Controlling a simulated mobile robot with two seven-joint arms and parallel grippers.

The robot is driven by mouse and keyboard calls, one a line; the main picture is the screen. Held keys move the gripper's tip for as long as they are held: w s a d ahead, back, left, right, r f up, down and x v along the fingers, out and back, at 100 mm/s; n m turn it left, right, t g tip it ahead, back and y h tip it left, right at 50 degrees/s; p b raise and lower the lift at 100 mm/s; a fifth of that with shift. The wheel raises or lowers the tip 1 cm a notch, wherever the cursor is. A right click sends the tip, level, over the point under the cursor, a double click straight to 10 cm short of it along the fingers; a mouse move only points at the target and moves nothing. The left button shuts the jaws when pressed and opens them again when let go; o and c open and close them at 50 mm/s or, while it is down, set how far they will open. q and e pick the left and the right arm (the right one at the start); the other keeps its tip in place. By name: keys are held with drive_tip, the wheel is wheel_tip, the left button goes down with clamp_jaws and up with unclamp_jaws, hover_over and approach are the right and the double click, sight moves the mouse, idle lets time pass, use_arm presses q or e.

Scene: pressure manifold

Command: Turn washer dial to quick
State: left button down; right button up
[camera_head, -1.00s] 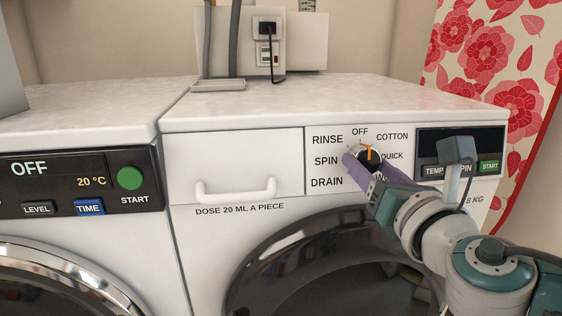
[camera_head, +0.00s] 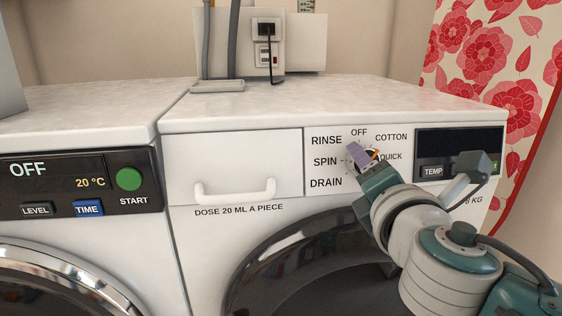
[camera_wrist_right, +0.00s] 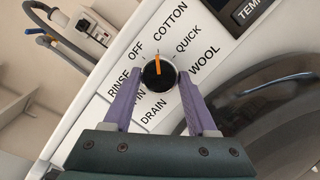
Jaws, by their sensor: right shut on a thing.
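The washer dial (camera_wrist_right: 158,74) is a round black knob with an orange pointer. The QUICK label (camera_wrist_right: 187,38) is one mark further clockwise, above WOOL. My right gripper (camera_wrist_right: 160,80) has its purple fingers on opposite sides of the knob, shut on it. My left gripper is not in view.
A detergent drawer (camera_head: 235,165) with a white handle is left of the dial. A dark display (camera_head: 460,143) is to its right. The round door (camera_head: 300,270) lies below. A second washer (camera_head: 75,183) stands at left, and a floral curtain (camera_head: 490,60) hangs at right.

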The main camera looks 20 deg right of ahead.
drive_tip(key=m, duration=0.2)
drive_tip(key=m+g+p, duration=0.1)
drive_tip(key=m, duration=0.2)
drive_tip(key=shift+a+r, duration=0.1)
drive_tip(key=shift+r, duration=0.1)
drive_tip(key=shift+m+g+p, duration=0.6)
drive_tip(key=shift+m+p, duration=0.1)
drive_tip(key=shift+m, duration=1.7)
drive_tip(key=o, duration=1.4)
drive_tip(key=shift+c, duration=0.2)
drive_tip(key=shift+s+a+r, duration=0.15)
drive_tip(key=shift+s, duration=0.05)
drive_tip(key=p+v, duration=0.2)
drive_tip(key=v, duration=0.7)
drive_tip(key=shift+a, duration=0.2)
